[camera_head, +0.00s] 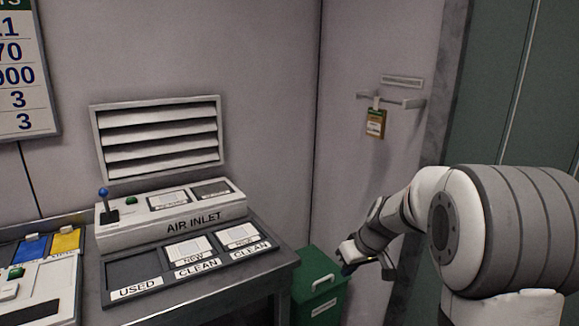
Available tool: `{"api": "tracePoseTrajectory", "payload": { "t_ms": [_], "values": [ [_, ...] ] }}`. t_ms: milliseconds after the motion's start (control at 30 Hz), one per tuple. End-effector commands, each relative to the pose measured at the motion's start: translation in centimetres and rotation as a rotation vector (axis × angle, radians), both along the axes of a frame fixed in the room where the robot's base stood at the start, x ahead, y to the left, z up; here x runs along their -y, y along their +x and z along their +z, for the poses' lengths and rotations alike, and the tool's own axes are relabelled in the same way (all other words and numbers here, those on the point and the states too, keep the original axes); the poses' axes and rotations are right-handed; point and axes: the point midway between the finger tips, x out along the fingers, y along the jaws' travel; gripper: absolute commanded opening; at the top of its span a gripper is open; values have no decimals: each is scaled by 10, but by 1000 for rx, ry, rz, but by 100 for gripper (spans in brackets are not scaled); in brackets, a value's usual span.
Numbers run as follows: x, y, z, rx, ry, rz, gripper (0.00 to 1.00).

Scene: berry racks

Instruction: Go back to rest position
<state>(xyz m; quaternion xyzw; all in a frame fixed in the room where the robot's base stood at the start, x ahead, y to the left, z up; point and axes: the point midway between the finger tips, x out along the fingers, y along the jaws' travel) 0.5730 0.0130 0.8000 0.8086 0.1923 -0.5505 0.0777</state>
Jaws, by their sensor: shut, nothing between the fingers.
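My gripper (347,270) is at the end of my white and grey arm, which reaches in from the right side of the view. It is above and beside the green bin, to the right of the table's edge. It looks small and dark, and it is shut with nothing seen in it.
A metal table (262,275) at the left carries the air inlet box (165,222) with a blue-knobbed lever, and a tray (140,272) marked used and clean. A green bin (318,290) stands at the table's right. A tag (376,123) hangs from a wall rail.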

Motion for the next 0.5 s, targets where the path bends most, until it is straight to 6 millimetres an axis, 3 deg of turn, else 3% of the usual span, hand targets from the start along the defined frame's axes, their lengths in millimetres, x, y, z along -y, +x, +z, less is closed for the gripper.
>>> {"api": "tracePoseTrajectory", "payload": {
  "t_ms": [33,100,300,500],
  "values": [
    [-3,-23,46,-10,-6,-20,0],
    [-5,-53,77,-35,-13,-58,0],
    [-5,-141,156,-93,-45,-174,0],
    [1,-219,210,-130,-89,-300,0]
  ]
}}
